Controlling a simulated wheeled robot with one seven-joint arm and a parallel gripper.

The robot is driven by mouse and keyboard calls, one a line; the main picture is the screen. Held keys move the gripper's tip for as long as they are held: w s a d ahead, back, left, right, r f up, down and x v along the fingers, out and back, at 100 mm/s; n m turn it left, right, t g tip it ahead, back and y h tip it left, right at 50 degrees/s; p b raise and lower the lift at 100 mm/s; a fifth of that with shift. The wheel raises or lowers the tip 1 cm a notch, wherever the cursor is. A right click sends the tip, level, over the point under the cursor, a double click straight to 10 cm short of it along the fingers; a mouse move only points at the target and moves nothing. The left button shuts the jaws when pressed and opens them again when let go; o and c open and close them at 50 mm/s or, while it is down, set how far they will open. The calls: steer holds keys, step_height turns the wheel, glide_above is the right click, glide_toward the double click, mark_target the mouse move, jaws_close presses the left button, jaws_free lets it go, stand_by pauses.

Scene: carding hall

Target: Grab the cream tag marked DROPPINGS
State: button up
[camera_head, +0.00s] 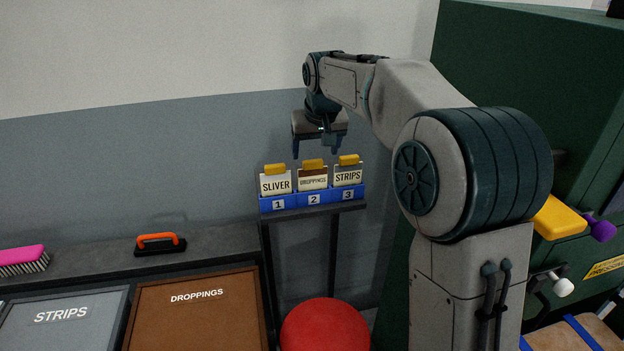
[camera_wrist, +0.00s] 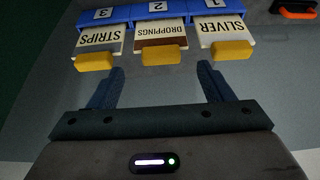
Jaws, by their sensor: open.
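The cream tag marked DROPPINGS (camera_head: 313,181) stands upright in the middle slot, numbered 2, of a blue rack (camera_head: 296,203). It has a brown band and a yellow top grip (camera_head: 313,164). In the wrist view the DROPPINGS tag (camera_wrist: 160,37) appears upside down, its yellow grip (camera_wrist: 161,57) toward my gripper. My gripper (camera_head: 317,150) is open and empty, pointing down above the rack. In the wrist view the fingers (camera_wrist: 161,78) are spread to either side of the middle tag's grip, apart from it. Depth between fingertips and grip is hard to tell.
The SLIVER tag (camera_head: 275,184) stands left in slot 1 and the STRIPS tag (camera_head: 348,175) right in slot 3, both close beside. The rack sits on a narrow dark stand (camera_head: 315,213) near the wall. A red ball-like object (camera_head: 325,326) is below. A green machine (camera_head: 505,55) stands right.

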mark_target(313, 161)
steer(key=shift+p+x, duration=0.7)
steer(key=shift+x, duration=2.35)
steer(key=shift+a, duration=0.1)
steer(key=c, duration=0.6)
